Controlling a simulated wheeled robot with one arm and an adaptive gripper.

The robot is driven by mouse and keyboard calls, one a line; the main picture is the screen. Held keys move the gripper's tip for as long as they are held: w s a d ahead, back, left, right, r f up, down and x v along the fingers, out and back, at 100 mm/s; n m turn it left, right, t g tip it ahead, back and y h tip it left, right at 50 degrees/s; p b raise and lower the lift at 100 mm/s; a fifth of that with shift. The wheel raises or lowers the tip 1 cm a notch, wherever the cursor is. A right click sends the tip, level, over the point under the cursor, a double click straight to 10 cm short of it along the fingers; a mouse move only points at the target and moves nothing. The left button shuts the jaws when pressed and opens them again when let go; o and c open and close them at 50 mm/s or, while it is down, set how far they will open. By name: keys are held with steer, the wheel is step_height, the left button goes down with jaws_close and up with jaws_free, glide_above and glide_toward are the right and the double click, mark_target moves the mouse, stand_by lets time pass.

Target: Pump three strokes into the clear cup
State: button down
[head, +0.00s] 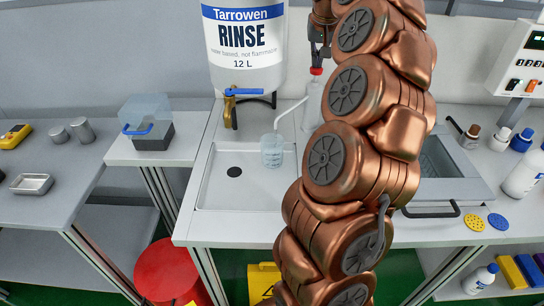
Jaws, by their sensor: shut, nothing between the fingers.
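The clear cup (272,151) stands upright in the shallow white sink tray, with measuring marks on its side. A pump bottle (312,108) with a red collar stands behind it, partly hidden by my arm. Its thin white spout reaches left and down, ending near the space above the cup. My gripper (318,60) is at the top of the view, directly above the pump's red part, with its fingers shut and empty. I cannot tell whether it touches the pump head. The cup's liquid level is not clear.
A lidded clear box (147,122) stands farther left. Bottles (523,176) and yellow and blue discs (475,222) are at right. The tray's left part is free.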

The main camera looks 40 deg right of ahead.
stand_by(0.4)
steer(key=shift+r+p, duration=0.9)
steer(key=shift+r, duration=0.7)
steer(key=shift+f, duration=0.25)
steer(key=shift+f+b, duration=1.3)
steer(key=shift+f, duration=0.2)
steer(key=shift+r, duration=0.1)
steer(key=shift+r+p, duration=0.9)
steer(key=shift+r, duration=0.7)
steer(key=shift+f, duration=0.3)
